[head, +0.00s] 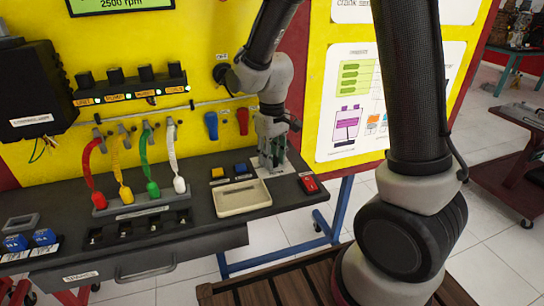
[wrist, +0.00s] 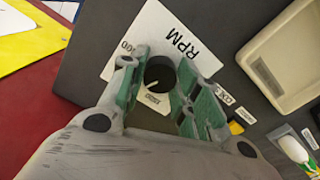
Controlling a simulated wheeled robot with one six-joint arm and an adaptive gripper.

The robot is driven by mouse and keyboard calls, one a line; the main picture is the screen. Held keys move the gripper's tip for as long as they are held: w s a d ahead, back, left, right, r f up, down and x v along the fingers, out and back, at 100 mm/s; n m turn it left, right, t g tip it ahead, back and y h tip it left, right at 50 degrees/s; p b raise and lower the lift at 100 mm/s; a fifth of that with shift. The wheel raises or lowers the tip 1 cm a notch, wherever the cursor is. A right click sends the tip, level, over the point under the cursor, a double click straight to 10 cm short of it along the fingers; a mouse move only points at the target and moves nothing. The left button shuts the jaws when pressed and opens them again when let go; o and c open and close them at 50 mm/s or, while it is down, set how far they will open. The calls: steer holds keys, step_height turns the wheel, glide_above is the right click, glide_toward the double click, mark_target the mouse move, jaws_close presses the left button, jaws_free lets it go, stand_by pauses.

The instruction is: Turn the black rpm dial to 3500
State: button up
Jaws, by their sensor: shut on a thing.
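The black rpm dial (wrist: 159,72) sits on a white plate (wrist: 180,38) marked RPM. My gripper (wrist: 157,86) has its green-padded fingers on both sides of the dial and is shut on it. A small white mark shows near the dial's lower edge, but the scale is mostly hidden by the fingers. In the head view my gripper (head: 272,160) points down at the right part of the dark bench, and the dial is hidden behind it. The screen (head: 120,3) at the top left reads 2500 rpm.
A cream tray (head: 243,198) lies left of my gripper, with blue and yellow buttons (head: 241,169) behind it. A red switch (head: 309,184) is to the right. Coloured cables (head: 122,165) stand further left. The yellow panel (head: 205,40) rises behind the bench.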

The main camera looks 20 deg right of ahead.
steer(key=m, duration=1.3)
steer(key=shift+m, duration=0.4)
stand_by(0.3)
steer(key=o, duration=1)
steer(key=shift+r, duration=0.15)
step_height(320, 180, up, 12)
steer(key=shift+f, duration=0.1)
